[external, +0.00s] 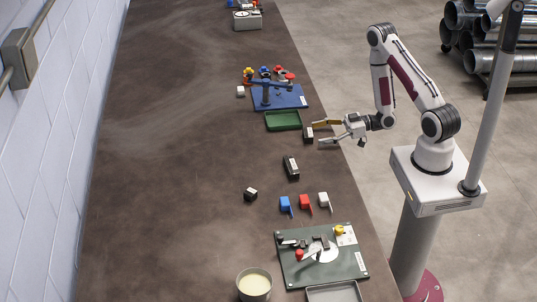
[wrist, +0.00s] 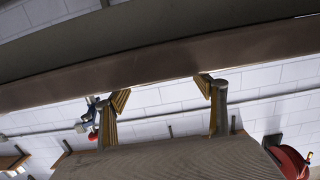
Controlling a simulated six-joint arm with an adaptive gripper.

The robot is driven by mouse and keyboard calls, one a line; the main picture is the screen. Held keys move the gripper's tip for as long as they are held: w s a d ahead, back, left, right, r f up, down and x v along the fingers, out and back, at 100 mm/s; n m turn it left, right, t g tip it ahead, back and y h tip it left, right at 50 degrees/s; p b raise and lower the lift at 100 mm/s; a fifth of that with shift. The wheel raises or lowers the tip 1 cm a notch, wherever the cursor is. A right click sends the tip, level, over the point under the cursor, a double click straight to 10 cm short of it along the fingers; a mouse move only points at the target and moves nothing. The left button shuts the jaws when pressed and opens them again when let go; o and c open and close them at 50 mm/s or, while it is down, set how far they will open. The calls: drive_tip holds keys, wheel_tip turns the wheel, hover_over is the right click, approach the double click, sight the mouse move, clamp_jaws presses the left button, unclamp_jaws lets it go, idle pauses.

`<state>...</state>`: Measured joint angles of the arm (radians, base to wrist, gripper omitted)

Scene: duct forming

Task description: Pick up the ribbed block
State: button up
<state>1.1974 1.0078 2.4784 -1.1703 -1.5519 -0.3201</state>
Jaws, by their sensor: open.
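My gripper (external: 319,132) is open at the right edge of the table, its two fingers spread and pointing left. Its fingers also show in the wrist view (wrist: 165,95), with nothing visible between them. A small dark block (external: 308,134) with a pale top mark lies just left of the fingertips; contact cannot be told. A longer black block (external: 291,168) lies nearer the camera, and another small black block (external: 250,194) lies further left. Ribs are too small to make out, so I cannot tell which is the ribbed block. The wrist view shows no block.
A green tray (external: 284,127) and blue fixture board (external: 279,103) lie beyond the dark block. Blue (external: 286,204), red (external: 305,203) and white (external: 324,201) pieces stand nearer the camera, before a dark green board (external: 350,263) and a round container (external: 254,289). The table's left side is clear.

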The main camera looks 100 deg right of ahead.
sight(306, 135)
drive_tip(key=shift+w, duration=0.15)
drive_tip(key=shift+w+d+f, duration=0.1)
drive_tip(key=shift+w+f, duration=0.05)
drive_tip(key=shift+w, duration=1.05)
drive_tip(key=shift+w+d+f, duration=0.1)
drive_tip(key=shift+w+f, duration=0.05)
drive_tip(key=shift+w, duration=1.05)
drive_tip(key=c, duration=1.6)
